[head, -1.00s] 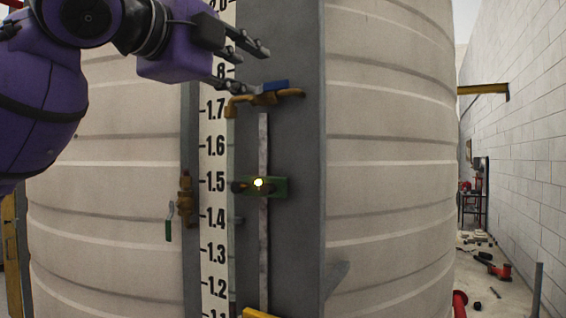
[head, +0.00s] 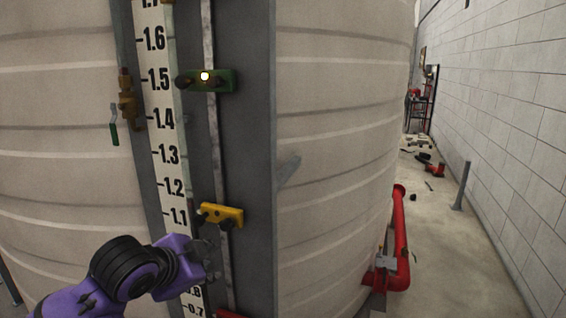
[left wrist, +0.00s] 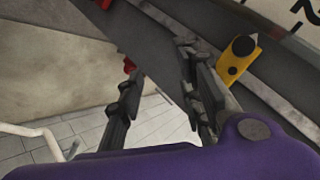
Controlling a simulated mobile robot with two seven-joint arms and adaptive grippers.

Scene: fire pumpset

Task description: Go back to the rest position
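My left gripper (head: 207,262) is low in the head view, in front of the lower part of the tank's level gauge, below the yellow block (head: 220,215). In the left wrist view its two dark fingers (left wrist: 158,65) stand apart with nothing between them, so it is open and empty. The yellow block also shows in the left wrist view (left wrist: 238,62), to the right of the fingers and apart from them. My right gripper is in neither view.
The large beige tank (head: 340,140) fills the middle, with a numbered scale (head: 165,150), a green block (head: 210,80) and a small green-handled valve (head: 126,105). Red pipe (head: 399,235) stands at its right foot. Floor (head: 450,250) is open beside the wall.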

